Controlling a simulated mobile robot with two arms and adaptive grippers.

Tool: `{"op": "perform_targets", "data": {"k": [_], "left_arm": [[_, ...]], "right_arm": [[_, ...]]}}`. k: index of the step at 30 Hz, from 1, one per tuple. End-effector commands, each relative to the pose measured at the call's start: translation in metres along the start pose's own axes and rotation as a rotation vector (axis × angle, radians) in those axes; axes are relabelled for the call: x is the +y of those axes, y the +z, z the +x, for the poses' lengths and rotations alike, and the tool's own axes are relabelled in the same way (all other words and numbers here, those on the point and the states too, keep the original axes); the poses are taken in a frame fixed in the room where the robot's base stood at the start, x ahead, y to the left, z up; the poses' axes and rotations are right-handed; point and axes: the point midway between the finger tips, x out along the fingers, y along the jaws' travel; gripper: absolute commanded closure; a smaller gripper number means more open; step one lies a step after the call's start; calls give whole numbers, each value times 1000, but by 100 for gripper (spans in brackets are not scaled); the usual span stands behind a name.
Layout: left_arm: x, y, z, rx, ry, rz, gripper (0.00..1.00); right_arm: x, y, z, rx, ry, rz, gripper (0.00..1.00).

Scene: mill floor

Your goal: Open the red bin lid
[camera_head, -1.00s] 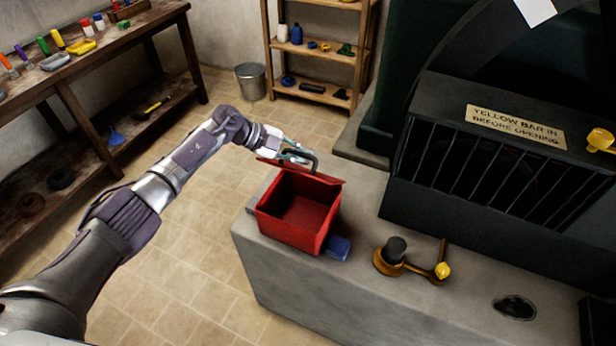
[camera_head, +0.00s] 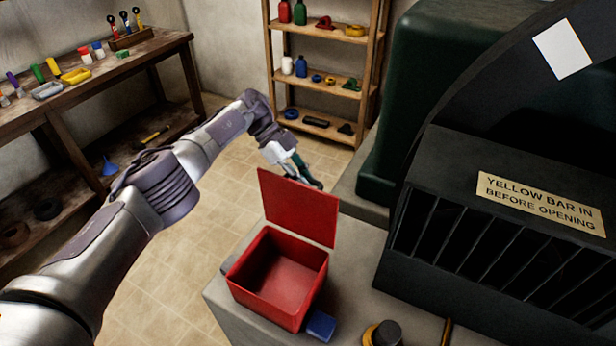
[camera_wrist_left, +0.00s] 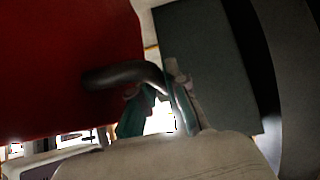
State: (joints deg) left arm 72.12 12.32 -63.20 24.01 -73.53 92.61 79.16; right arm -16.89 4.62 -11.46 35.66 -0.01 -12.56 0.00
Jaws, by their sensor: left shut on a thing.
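The red bin (camera_head: 281,283) stands on the grey concrete block, and its inside shows empty. Its red lid (camera_head: 297,207) stands up, roughly upright at the bin's back edge. My left gripper (camera_head: 304,177) is behind the lid's upper edge, shut on the dark curved lid handle. In the left wrist view the handle (camera_wrist_left: 125,75) runs from the red lid (camera_wrist_left: 60,60) in between my left fingers (camera_wrist_left: 160,105). In the head view the lid partly hides the handle and fingertips. My right gripper is not in view.
A small blue block (camera_head: 320,325) lies by the bin's front right corner. A dark barred guard (camera_head: 490,240) with a sign stands to the right. A brass fitting with a dark knob (camera_head: 383,334) is on the block. Shelves (camera_head: 320,95) stand behind.

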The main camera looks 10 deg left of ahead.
Motion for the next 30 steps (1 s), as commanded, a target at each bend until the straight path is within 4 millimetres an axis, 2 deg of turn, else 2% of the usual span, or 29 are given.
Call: {"op": "perform_targets", "data": {"k": [16,17,21,30], "left_arm": [[4,1,2,0,23,-19,100],[4,1,2,0,23,-19,85],[4,1,2,0,22,-19,62],[3,1,1,0,21,-19,61]], "right_arm": [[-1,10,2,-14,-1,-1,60],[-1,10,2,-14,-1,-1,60],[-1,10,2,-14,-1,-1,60],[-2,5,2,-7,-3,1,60]]}}
